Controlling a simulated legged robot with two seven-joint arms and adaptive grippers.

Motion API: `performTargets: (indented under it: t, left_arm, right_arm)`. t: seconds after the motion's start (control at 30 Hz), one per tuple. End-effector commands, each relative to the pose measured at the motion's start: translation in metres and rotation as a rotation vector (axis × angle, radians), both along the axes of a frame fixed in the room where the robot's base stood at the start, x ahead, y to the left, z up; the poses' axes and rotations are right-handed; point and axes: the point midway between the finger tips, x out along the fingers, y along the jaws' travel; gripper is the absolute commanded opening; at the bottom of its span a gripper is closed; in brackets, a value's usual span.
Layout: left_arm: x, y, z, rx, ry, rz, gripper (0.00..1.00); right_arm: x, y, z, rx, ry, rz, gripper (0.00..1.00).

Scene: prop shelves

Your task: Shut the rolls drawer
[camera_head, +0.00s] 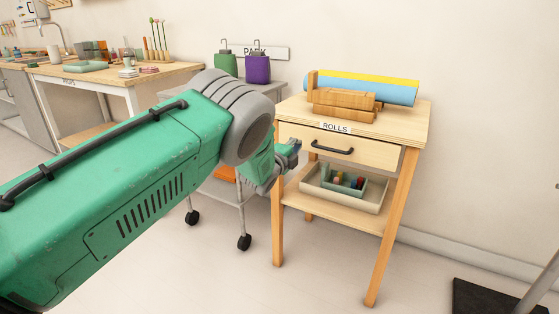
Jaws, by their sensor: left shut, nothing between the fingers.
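The rolls drawer (318,146) is a pale wooden front with a dark bar handle (332,147), set under the top of a small wooden table (410,122). A white label reading ROLLS (335,127) is on the edge above it. The drawer front looks close to flush with the table frame; a small gap cannot be ruled out. My left gripper (292,150) is at the left end of the drawer front, shut and empty, partly hidden by its own wrist. I cannot tell whether it touches the front. My right gripper is out of view.
Blue and yellow rolls (385,92) and wooden blocks (342,103) lie on the table. A tray (370,199) with small items sits on its lower shelf. A wheeled cart (268,90) with green and purple containers stands behind my arm. Floor in front is clear.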

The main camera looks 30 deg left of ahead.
Motion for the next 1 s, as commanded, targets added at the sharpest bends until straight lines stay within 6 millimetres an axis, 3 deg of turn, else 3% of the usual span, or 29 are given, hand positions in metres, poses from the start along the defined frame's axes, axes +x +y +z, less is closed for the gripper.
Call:
performTargets:
  t: [0.5,0.8,0.9,1.0]
  left_arm:
    - [-0.077,0.002,0.002,0.001,0.001,0.0,0.0]
    - [-0.09,0.003,-0.001,-0.003,0.003,0.001,0.0]
    - [-0.099,0.007,-0.012,-0.048,0.051,0.019,0.0]
    - [-0.129,0.013,-0.043,-0.172,0.18,0.076,0.0]
  right_arm:
    - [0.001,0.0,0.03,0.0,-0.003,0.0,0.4]
    - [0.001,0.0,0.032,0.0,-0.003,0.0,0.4]
    - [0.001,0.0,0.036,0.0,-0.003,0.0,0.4]
    - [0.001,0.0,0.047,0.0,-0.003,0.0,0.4]
